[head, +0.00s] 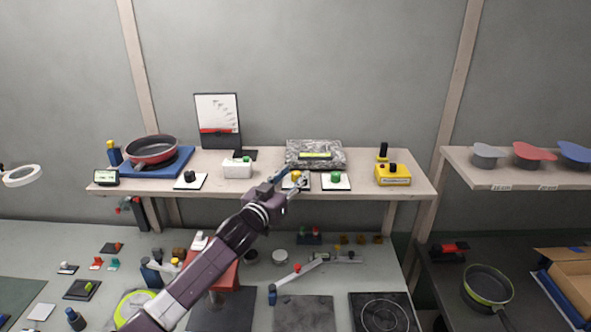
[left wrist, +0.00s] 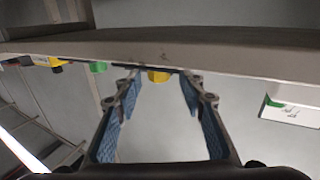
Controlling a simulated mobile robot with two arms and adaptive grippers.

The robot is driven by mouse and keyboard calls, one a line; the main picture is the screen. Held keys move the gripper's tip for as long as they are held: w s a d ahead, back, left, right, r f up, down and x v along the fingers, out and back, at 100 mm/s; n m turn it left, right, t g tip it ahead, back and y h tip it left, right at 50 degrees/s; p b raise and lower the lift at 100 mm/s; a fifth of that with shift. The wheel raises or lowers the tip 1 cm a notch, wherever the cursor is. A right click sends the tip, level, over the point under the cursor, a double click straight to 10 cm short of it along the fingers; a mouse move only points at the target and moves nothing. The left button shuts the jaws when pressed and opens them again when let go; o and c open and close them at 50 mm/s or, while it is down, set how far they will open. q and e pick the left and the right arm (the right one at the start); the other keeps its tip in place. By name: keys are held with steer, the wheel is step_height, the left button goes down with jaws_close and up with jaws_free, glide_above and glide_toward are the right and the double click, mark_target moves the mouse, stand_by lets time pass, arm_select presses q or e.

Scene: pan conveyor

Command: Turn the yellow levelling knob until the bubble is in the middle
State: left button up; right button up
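The yellow levelling knob (head: 296,175) stands near the front edge of the shelf, partly hidden by my left gripper (head: 292,177) in the head view. In the left wrist view the knob (left wrist: 158,77) appears between the spread fingertips of my left gripper (left wrist: 158,88), with a clear gap on both sides. The gripper is open and holds nothing. A grey stone slab (head: 334,146) lies behind the knob, with a yellow-green level vial (head: 315,155) at its front. The bubble is too small to make out. My right gripper does not show.
A green knob (head: 336,177) stands just right of the yellow one, and a yellow box (head: 394,177) farther right. A white box (head: 237,170) and black knob (head: 189,176) are to the left. The wooden shelf edge (left wrist: 230,60) runs close to my fingertips.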

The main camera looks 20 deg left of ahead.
arm_select(q)
steer(key=shift+w+d+f, duration=0.1)
steer(key=shift+w+d, duration=0.1)
steer(key=shift+w, duration=0.9)
steer(key=shift+s, duration=0.15)
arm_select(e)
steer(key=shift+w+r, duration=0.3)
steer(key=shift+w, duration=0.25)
arm_select(q)
steer(key=shift+c, duration=0.4)
jaws_close()
steer(key=shift+d+f+y+b, duration=0.1)
steer(key=shift+d+y+b, duration=0.1)
steer(key=shift+y+b, duration=0.1)
steer(key=n+y+b, duration=0.2)
steer(key=y+b, duration=0.1)
steer(key=shift+a+r+n+y+b, duration=0.2)
steer(key=shift+n+y+b, duration=0.4)
steer(key=shift+y+b, duration=0.15)
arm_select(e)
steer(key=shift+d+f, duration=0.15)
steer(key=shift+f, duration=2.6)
